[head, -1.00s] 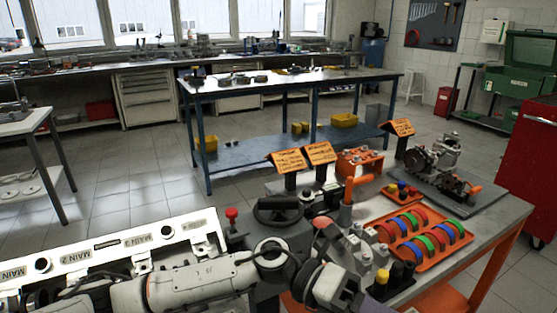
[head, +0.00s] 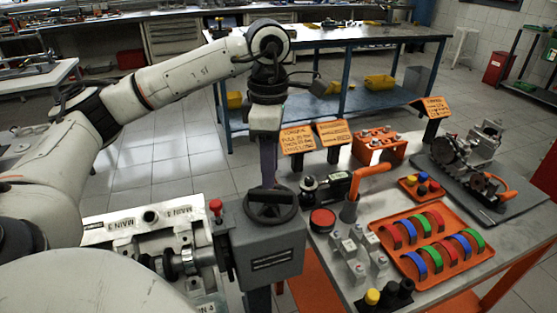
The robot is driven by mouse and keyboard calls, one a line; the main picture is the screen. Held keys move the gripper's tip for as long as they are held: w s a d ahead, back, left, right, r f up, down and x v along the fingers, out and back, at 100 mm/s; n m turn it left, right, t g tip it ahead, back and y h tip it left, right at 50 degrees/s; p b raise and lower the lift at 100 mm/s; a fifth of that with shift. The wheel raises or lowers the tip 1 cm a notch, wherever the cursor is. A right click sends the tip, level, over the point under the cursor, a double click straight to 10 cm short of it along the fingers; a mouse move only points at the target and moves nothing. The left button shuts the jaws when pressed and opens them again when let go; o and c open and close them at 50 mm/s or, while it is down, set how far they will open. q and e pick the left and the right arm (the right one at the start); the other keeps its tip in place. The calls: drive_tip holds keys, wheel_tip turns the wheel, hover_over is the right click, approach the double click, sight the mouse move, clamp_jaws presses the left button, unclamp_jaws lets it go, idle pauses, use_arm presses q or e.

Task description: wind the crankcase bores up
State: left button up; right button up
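The crankcase (head: 120,228) is a pale metal block with MAIN labels, clamped at the lower left beside a grey gearbox (head: 268,245); part of it is hidden behind my arm. Its labels read upside down. A dark metal shaft-like part (head: 182,262) shows at its right end. A black handwheel (head: 271,207) lies flat on top of the gearbox. My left gripper (head: 268,182) points straight down at the handwheel, its purple-grey fingers seen edge-on at the wheel's far part. I cannot tell whether they touch the wheel or how wide they are. My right gripper is not in view.
A red knob (head: 215,206) stands left of the gearbox. To the right, the steel bench holds an orange tray (head: 437,277) of coloured bearing shells, an orange-handled tool (head: 372,169), a red button (head: 322,220), orange signs (head: 298,140) and an engine (head: 468,150).

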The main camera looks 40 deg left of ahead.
sight(270, 192)
use_arm(q)
wheel_tip(270, 192, down, 3)
drive_tip(key=shift+s+f+b, duration=0.1)
drive_tip(key=shift+f+b, duration=0.05)
drive_tip(key=shift+b, duration=0.9)
drive_tip(key=shift+f+b, duration=0.65)
drive_tip(key=shift+f, duration=0.1)
drive_tip(key=shift+f+b, duration=0.55)
drive_tip(key=shift+f, duration=0.1)
drive_tip(key=shift+c, duration=0.2)
drive_tip(key=shift+r, duration=0.15)
drive_tip(key=c, duration=0.4)
clamp_jaws()
drive_tip(key=shift+r+n+p, duration=0.1)
drive_tip(key=shift+n+p, duration=0.4)
drive_tip(key=shift+n, duration=2.1)
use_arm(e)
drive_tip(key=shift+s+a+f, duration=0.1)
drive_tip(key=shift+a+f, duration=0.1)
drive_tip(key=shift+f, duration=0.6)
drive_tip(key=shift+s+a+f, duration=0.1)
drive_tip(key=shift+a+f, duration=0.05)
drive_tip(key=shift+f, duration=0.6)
